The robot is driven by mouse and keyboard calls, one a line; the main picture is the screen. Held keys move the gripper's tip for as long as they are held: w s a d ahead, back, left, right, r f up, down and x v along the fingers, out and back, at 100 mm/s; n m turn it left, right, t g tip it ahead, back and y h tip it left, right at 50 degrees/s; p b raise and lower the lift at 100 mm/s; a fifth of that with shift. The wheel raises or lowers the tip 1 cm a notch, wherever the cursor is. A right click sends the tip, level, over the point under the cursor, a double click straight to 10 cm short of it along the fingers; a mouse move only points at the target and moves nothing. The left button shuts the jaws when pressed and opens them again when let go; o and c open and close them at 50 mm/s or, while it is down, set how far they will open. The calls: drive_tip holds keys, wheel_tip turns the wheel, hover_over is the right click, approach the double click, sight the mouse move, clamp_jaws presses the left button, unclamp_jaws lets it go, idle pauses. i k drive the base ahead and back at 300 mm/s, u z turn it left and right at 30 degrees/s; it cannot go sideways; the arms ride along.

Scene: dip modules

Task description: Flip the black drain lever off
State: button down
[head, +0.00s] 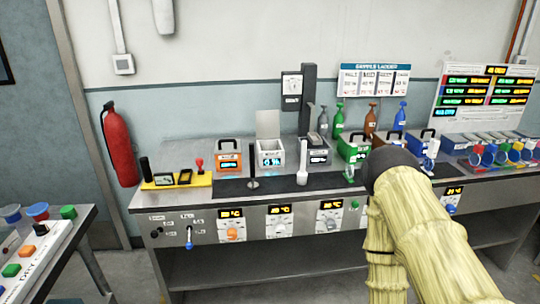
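A small black lever or knob (155,233) is on the left end of the bench's front panel, and a blue-handled lever (189,238) is to its right. The labels beside them are too small to read, so I cannot be sure which one is the drain lever or how it is set. My arm, in a pale yellow ribbed cover with a dark rounded end, rises at the right front, well away from these levers. No gripper fingers show.
The grey bench (330,180) carries several boxed modules, colored bottles (338,120) and blue bins (470,152). A red fire extinguisher (119,145) hangs at the left wall. Floor before the panel's left end looks clear.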

sight(154, 234)
drive_tip(key=k, duration=1.2)
drive_tip(key=u, duration=0.9)
drive_tip(key=i, duration=0.65)
drive_tip(key=u, duration=0.65)
drive_tip(key=i, duration=1.1)
drive_tip(key=z, duration=0.25)
